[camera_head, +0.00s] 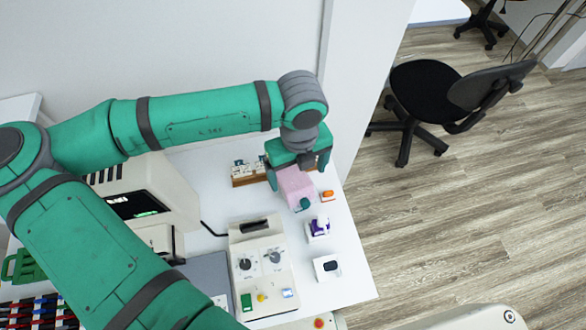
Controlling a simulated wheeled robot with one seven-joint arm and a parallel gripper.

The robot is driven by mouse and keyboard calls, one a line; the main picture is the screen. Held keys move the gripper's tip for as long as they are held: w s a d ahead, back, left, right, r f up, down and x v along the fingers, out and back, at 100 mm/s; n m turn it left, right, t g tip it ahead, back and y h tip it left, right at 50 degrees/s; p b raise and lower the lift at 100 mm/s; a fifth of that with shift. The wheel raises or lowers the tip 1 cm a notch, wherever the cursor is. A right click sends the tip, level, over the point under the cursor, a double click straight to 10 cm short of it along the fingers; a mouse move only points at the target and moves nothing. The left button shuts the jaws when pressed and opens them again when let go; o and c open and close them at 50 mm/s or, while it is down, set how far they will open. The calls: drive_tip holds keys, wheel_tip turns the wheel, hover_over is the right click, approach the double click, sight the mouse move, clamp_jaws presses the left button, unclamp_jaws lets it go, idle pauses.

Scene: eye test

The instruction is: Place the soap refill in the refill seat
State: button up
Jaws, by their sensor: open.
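My gripper (298,172) is at the far end of the white table, pointing down with its fingers apart. A pink block (296,186) lies just below and partly between the fingers; I cannot tell whether they touch it. It may be the soap refill, but no label shows. A small teal piece (304,204) is at its near end. Two small white holders stand along the table's right side, one with a purple piece (319,227) and one with a dark middle (327,267). I cannot tell which thing is the refill seat.
A small orange piece (327,195) lies right of the pink block. A brown rack (247,173) with white items stands left of my gripper. A beige panel with knobs (262,262) and a beige machine with a dark screen (145,203) are nearer. The table's right edge drops to the floor.

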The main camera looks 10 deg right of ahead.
sight(296, 183)
wheel_tip(296, 183, down, 5)
drive_tip(key=shift+f, duration=0.1)
drive_tip(key=shift+d+f, duration=0.15)
drive_tip(key=shift+w+a+f, duration=0.1)
drive_tip(key=shift+w+f, duration=0.05)
drive_tip(key=shift+f, duration=1.15)
drive_tip(key=shift+w+a+f, duration=0.1)
drive_tip(key=shift+w+f, duration=0.05)
drive_tip(key=shift+f, duration=1.15)
drive_tip(key=shift+c, duration=0.7)
drive_tip(key=c, duration=1.1)
drive_tip(key=shift+r, duration=0.1)
drive_tip(key=shift+c, duration=0.2)
